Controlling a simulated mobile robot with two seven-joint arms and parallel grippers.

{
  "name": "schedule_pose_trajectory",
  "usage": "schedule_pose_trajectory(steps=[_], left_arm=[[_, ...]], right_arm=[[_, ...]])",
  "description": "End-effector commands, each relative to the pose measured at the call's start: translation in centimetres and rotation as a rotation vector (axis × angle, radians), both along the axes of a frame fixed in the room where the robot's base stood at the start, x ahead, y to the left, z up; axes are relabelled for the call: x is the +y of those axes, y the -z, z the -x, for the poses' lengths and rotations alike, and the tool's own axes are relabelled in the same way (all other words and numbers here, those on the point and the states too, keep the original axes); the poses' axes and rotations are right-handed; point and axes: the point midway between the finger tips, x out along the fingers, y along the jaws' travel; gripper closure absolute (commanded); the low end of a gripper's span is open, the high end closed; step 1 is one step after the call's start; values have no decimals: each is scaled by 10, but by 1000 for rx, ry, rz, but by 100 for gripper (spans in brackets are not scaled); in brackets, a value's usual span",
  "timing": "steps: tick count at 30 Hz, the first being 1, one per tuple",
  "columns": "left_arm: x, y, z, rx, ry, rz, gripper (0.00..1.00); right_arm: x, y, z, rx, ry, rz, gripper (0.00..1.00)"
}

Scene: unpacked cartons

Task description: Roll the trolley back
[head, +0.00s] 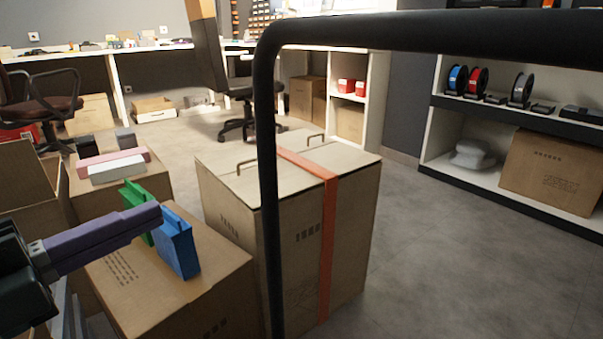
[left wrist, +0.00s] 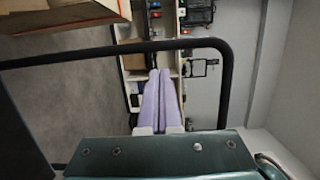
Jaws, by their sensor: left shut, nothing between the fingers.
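The trolley's black tubular handle (head: 430,33) runs across the top of the head view and bends down into an upright at the middle left. It also crosses the left wrist view (left wrist: 90,54), bending down at the right. My left gripper (head: 158,215) has purple fingers that are shut and empty. In the head view it is left of the handle's upright, over a carton. In the left wrist view its fingertips (left wrist: 160,72) point towards the crossbar and appear just short of it; I cannot tell the gap. The trolley's deck and wheels are not visible. My right gripper is not in view.
A tall carton (head: 240,220) with an orange strap stands behind the handle's upright. A lower carton (head: 195,297) at left carries a blue object (head: 176,245) and a green one. Shelves (head: 520,118) stand at right. Grey floor (head: 440,260) is clear at right.

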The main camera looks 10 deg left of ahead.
Motion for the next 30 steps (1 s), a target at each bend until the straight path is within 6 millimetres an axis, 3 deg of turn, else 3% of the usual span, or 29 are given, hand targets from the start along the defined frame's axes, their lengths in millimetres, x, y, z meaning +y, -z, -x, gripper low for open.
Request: schedule_pose_trajectory(steps=[18, 24, 30], left_arm=[[-50, 1, -100, -4, -1, 0, 100], [-58, 0, -116, -1, -2, 0, 100], [-59, 0, -119, 0, -1, 0, 100]], right_arm=[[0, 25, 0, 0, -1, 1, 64], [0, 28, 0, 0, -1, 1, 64], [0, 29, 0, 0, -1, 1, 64]])
